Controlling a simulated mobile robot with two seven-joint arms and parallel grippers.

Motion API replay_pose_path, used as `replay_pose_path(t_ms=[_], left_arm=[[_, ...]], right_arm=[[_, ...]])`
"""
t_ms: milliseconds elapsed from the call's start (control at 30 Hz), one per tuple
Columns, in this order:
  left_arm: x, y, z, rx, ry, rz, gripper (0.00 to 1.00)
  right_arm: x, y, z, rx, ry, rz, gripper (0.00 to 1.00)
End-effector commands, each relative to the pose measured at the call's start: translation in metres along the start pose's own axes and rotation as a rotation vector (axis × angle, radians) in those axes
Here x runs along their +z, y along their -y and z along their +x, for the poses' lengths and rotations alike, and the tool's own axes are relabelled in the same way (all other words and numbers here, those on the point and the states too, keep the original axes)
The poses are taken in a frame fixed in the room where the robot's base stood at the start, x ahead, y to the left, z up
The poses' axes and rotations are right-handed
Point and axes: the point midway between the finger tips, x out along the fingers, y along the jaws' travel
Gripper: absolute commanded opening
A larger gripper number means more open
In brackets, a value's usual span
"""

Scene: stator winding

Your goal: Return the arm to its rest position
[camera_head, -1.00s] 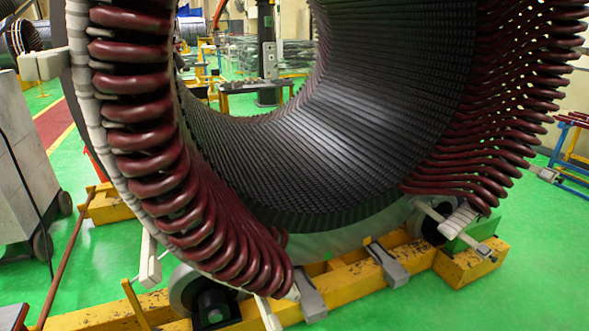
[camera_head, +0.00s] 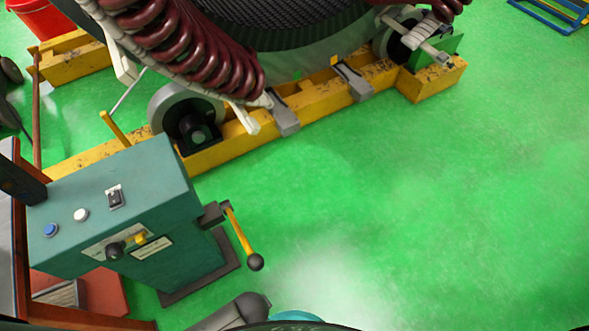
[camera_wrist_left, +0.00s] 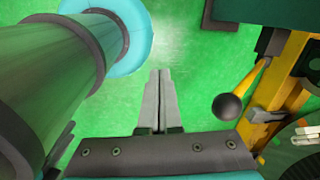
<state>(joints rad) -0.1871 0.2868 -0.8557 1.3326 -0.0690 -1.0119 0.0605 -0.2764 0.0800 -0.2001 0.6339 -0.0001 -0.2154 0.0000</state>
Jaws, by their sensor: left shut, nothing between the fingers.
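My left gripper (camera_wrist_left: 159,75) shows in the left wrist view. Its two grey fingers lie together with nothing between them, above the green floor. A black ball on a yellow lever (camera_wrist_left: 227,107) is to the right of the fingers and apart from them. In the head view the same kind of lever (camera_head: 239,232) sticks out from the right side of a teal control box (camera_head: 115,192). The left gripper's fingers cannot be made out in the head view. My right gripper is in neither view.
The large stator with dark red coils (camera_head: 205,55) stands on a yellow frame (camera_head: 235,143) with rollers (camera_head: 187,110). The control box carries a blue button (camera_head: 50,230), a white button (camera_head: 80,214) and a switch (camera_head: 115,197). The green floor (camera_head: 420,220) at the right is clear.

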Motion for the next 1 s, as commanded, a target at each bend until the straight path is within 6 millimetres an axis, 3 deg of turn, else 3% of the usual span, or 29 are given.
replay_pose_path(t_ms=[33, 200, 400, 500, 700, 1000], left_arm=[[0.008, 0.001, 0.035, 0.011, 0.001, -0.052, 0.00], [0.036, 0.005, 0.112, 0.038, -0.028, -0.235, 0.00], [0.083, -0.011, 0.188, 0.058, -0.050, -0.450, 0.00], [0.104, -0.024, 0.213, 0.061, -0.055, -0.542, 0.00], [0.129, -0.042, 0.234, 0.059, -0.061, -0.642, 0.00], [0.132, -0.044, 0.234, 0.057, -0.063, -0.656, 0.00]], right_arm=[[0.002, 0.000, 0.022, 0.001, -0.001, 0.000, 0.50], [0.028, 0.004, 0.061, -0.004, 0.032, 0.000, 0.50], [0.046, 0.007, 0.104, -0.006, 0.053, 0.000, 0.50], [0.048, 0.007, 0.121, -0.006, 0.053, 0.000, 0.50], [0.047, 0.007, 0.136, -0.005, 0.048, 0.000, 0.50], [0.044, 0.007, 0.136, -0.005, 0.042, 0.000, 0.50]])
